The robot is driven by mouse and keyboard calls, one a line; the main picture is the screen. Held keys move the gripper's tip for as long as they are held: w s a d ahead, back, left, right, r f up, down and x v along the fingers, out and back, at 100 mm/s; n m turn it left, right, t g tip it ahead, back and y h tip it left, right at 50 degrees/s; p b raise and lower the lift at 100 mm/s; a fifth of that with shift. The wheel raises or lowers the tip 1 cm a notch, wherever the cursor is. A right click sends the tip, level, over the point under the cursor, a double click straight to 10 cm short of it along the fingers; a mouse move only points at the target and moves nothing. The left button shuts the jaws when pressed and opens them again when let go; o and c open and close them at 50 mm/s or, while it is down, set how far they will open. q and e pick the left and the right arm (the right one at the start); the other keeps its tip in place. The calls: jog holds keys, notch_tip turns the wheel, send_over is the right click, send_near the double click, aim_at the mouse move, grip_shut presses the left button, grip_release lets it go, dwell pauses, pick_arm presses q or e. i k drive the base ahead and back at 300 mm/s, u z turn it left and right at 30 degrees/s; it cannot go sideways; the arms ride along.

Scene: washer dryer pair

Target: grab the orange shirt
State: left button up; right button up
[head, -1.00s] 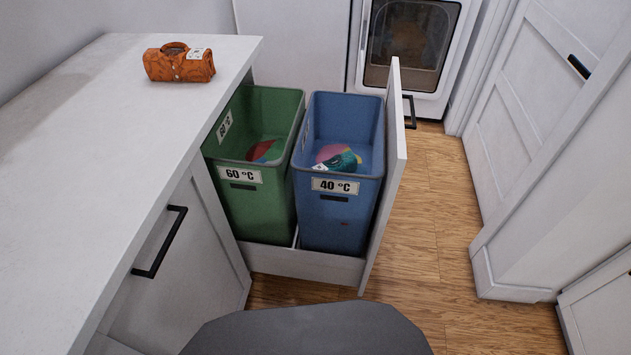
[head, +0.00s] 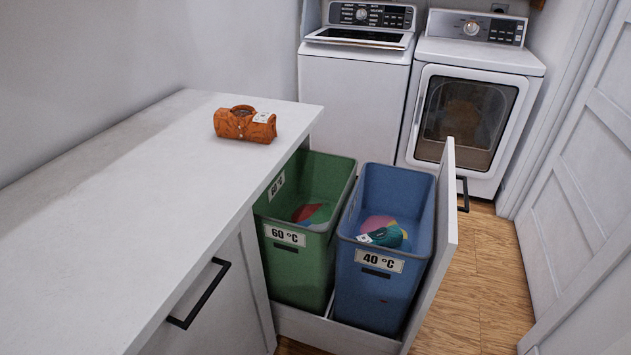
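The orange shirt (head: 245,125) lies folded in a compact bundle on the white countertop (head: 120,170), near its far right end. It has a white tag at its right side and a raised loop of cloth on top. Nothing touches it except the counter. Neither of my grippers shows in the head view.
A pulled-out drawer (head: 446,240) right of the counter holds a green 60 °C bin (head: 298,275) and a blue 40 °C bin (head: 378,290), both with clothes inside. A washer (head: 350,100) and a dryer (head: 465,110) stand behind. Wooden floor (head: 480,270) is clear at right.

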aim_at(241, 121)
jog(key=k, duration=0.5)
jog(key=z, duration=1)
jog(key=i, duration=0.95)
jog(key=u, duration=2.95)
